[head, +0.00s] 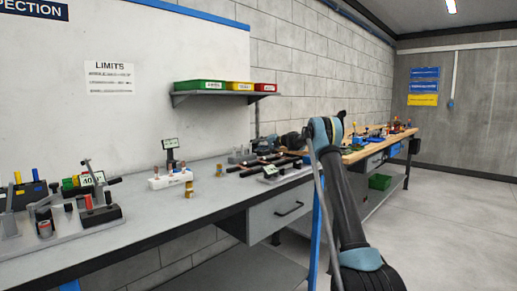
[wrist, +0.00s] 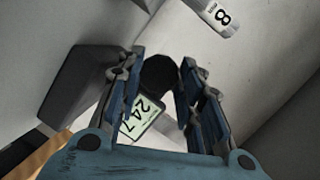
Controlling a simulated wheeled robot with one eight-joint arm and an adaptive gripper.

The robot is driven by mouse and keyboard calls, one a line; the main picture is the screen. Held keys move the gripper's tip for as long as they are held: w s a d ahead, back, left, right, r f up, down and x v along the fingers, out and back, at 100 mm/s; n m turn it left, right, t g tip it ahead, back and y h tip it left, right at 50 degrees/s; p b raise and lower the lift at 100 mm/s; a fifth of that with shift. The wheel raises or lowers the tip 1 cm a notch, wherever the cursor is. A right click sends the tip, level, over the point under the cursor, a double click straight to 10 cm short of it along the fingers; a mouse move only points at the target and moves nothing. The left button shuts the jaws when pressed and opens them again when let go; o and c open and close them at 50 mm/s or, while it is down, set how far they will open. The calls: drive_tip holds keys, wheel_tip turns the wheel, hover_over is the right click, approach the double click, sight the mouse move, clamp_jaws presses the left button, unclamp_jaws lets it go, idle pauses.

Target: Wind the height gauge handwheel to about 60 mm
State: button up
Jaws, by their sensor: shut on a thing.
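In the wrist view, my gripper (wrist: 161,68) has its two blue-padded fingers on either side of a dark round knob (wrist: 158,76), and it is shut on it. The knob appears to be the handwheel's grip; the rest of the wheel is hidden. Just below the knob, partly covered by a finger, a green-edged display (wrist: 141,119) reads 24.7. In the head view my arm hides the gripper, and I cannot make out the handwheel there.
A dark block (wrist: 78,82) stands close left of the fingers. In the head view, a grey bench (head: 135,202) carries several gauges and fixtures; a shelf (head: 225,93) with bins hangs above.

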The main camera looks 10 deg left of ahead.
drive_tip(key=shift+w+d+f+m, duration=0.1)
drive_tip(key=shift+w+m, duration=0.05)
drive_tip(key=shift+m, duration=0.75)
drive_tip(key=shift+y, duration=0.3)
drive_tip(key=o, duration=0.8)
drive_tip(key=shift+f, duration=0.1)
